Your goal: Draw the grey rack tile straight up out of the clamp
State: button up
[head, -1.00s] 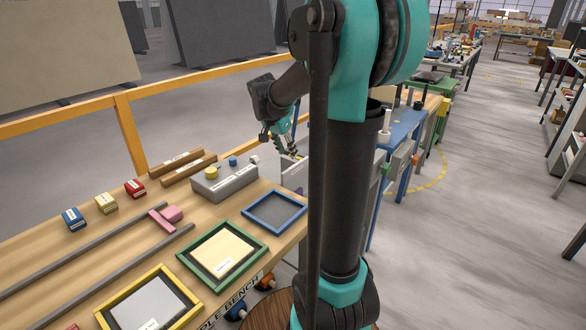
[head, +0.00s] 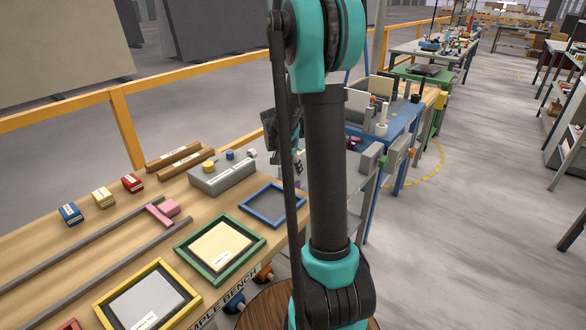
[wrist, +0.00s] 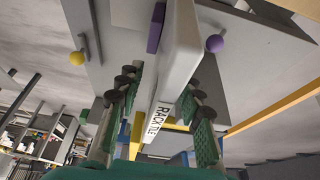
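In the wrist view the grey rack tile (wrist: 178,60), labelled "RACK TILE" on its near edge, runs up the middle of the picture. My gripper (wrist: 160,88) is open, with one green-padded finger on each side of the tile. A gap shows between the left finger and the tile; the right finger is close to it, and contact is unclear. A purple block (wrist: 156,28) lies against the tile's left side, perhaps part of the clamp. In the head view my gripper (head: 298,158) is mostly hidden behind my arm, and the tile cannot be made out.
In the head view the wooden bench holds a grey block (head: 222,178) with knobs and blue, green and yellow framed trays (head: 220,270). A blue table (head: 400,130) stands behind my arm.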

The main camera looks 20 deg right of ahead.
jog(key=shift+c, duration=0.3)
grip_shut()
jog(key=shift+r, duration=0.1)
jog(key=shift+r, duration=3.35)
